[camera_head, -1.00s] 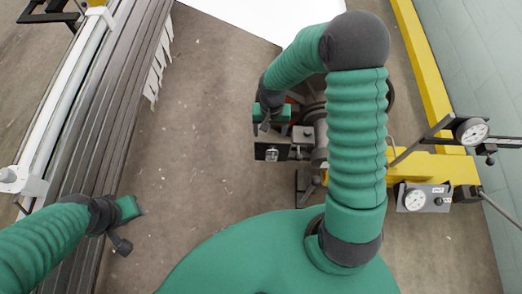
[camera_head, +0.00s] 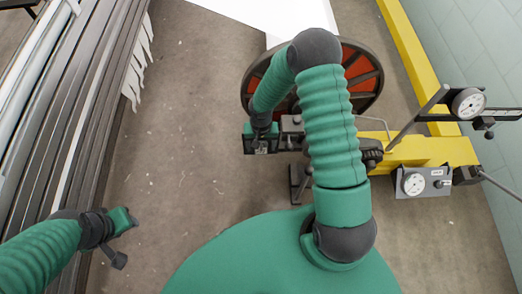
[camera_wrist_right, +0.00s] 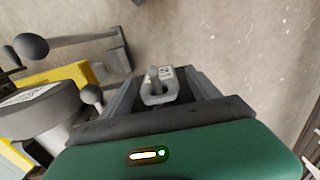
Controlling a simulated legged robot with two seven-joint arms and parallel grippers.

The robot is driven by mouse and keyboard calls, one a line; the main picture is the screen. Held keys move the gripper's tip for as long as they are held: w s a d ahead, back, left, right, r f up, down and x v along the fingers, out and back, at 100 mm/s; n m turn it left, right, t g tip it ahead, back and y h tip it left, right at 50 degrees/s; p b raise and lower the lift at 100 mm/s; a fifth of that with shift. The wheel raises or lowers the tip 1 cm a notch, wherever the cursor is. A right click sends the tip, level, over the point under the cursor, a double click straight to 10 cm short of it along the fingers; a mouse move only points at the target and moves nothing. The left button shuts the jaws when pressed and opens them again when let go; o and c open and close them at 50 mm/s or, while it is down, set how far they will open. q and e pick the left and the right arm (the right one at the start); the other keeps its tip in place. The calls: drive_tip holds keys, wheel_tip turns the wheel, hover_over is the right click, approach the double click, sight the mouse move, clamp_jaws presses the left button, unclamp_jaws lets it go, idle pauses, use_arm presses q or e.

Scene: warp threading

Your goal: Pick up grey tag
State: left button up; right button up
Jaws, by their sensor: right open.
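In the right wrist view a small grey tag (camera_wrist_right: 160,92) with a looped end and a printed pale face lies between the fingers of my right gripper (camera_wrist_right: 162,88). The fingers stand apart on either side of it, and I cannot tell whether either touches it. In the head view my right gripper (camera_head: 262,150) points down beside the machine, and the tag is too small to make out there. My left gripper (camera_head: 122,222) is at the lower left, away from the machine; its jaw opening is unclear.
A dark wheel with red panels (camera_head: 364,70) stands behind my right arm. A yellow frame (camera_head: 430,150) with dials (camera_head: 468,103) is at the right. Long dark rails (camera_head: 88,110) with white strips (camera_head: 138,60) run along the left. The floor between is clear.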

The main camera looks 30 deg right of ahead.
drive_tip(key=shift+r, duration=0.1)
drive_tip(key=c, duration=1.4)
drive_tip(key=shift+r, duration=0.1)
